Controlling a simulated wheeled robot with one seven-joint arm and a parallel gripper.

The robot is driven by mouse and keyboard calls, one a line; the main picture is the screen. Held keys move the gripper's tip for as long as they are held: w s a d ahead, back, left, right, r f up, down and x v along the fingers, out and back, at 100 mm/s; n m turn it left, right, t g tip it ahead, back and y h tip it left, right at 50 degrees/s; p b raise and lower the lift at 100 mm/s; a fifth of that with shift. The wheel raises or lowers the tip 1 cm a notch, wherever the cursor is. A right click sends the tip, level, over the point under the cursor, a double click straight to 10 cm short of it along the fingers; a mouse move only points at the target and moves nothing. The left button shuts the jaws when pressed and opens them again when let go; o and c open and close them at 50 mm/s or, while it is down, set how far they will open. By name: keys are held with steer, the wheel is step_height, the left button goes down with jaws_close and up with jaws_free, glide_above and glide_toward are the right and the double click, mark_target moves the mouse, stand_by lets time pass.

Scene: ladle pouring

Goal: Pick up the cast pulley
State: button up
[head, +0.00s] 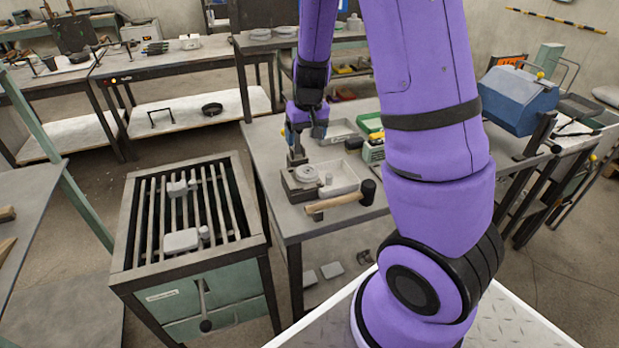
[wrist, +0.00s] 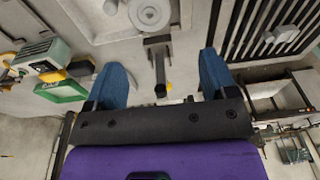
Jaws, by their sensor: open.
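A round grey disc with a raised centre, which looks like the cast pulley (head: 306,174), sits on a dark square block on the middle table. In the wrist view the pulley (wrist: 150,13) is at the top edge, partly cut off, beyond the fingertips. My gripper (head: 305,130) hangs above the table, behind the pulley in the head view. Its two blue fingers are spread wide in the wrist view (wrist: 162,60), with nothing held between them. The fingers are apart from the pulley.
A dark upright post (head: 296,155) stands close behind the pulley and shows between my fingers in the wrist view (wrist: 158,65). A mallet (head: 335,203) lies in front. A shallow grey tray (head: 345,190) is to the right. A barred grate (head: 150,225) with castings stands left.

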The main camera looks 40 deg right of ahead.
mark_target(307, 171)
steer(key=f, duration=0.4)
steer(key=d+f, duration=0.1)
steer(key=f, duration=0.4)
steer(key=w+f, duration=0.1)
steer(key=f, duration=0.3)
steer(key=shift+w+d+f, duration=0.1)
steer(key=shift+d+f, duration=0.1)
steer(key=shift+c, duration=0.4)
steer(key=c, duration=0.6)
